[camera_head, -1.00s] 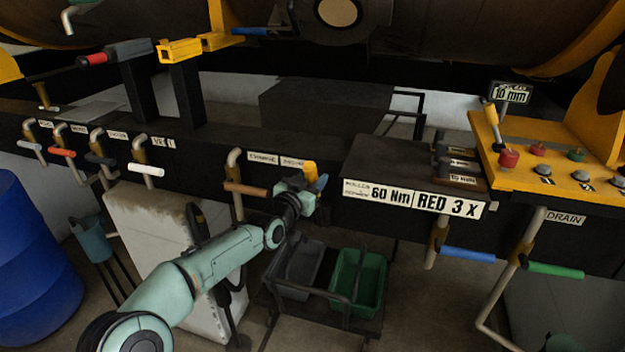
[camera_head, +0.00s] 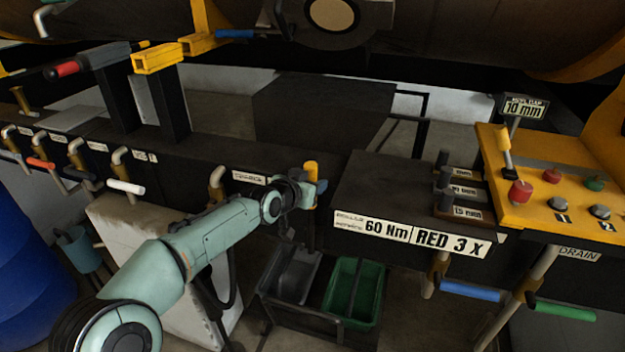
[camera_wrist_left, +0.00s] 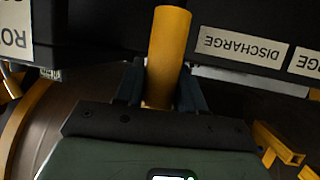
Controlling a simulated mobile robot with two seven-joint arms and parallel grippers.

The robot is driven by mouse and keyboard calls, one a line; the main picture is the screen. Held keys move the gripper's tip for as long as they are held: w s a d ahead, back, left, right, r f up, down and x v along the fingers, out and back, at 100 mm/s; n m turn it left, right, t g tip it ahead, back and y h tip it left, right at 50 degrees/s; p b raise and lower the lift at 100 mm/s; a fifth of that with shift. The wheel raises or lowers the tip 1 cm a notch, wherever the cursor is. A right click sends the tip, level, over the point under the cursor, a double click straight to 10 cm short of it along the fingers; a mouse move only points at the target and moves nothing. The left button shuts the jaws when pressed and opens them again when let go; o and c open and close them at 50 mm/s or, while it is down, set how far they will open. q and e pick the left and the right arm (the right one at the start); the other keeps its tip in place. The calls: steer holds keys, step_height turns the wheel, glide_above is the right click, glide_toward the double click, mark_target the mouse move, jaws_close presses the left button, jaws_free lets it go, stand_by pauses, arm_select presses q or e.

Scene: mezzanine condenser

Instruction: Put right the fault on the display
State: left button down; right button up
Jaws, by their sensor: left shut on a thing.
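My left gripper (camera_head: 313,182) is shut on a yellow cylindrical piece (camera_head: 311,170), which stands upright in the head view at the front edge of the dark bench, just left of a label plate. In the left wrist view the yellow cylinder (camera_wrist_left: 170,45) sits between the two dark fingers (camera_wrist_left: 160,88). I cannot tell whether it is loose or fixed. A small sign (camera_head: 525,107) reads "10 mm". No display screen can be made out. My right gripper is not in view.
Colour-gripped levers line the bench front, among them a white one (camera_head: 126,187), a blue one (camera_head: 470,291) and a green one (camera_head: 562,310). A yellow panel (camera_head: 535,205) with buttons is at the right. A green bin (camera_head: 353,290) and a blue barrel (camera_head: 30,265) stand below.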

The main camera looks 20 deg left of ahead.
arm_select(q)
steer(key=shift+r, duration=0.1)
steer(key=c, duration=0.8)
jaws_free()
steer(key=shift+s+a, duration=0.15)
steer(key=shift+s, duration=0.3)
steer(key=b+v, duration=0.4)
steer(key=v, duration=0.8)
steer(key=shift+s+r, duration=0.1)
steer(key=shift+s, duration=0.1)
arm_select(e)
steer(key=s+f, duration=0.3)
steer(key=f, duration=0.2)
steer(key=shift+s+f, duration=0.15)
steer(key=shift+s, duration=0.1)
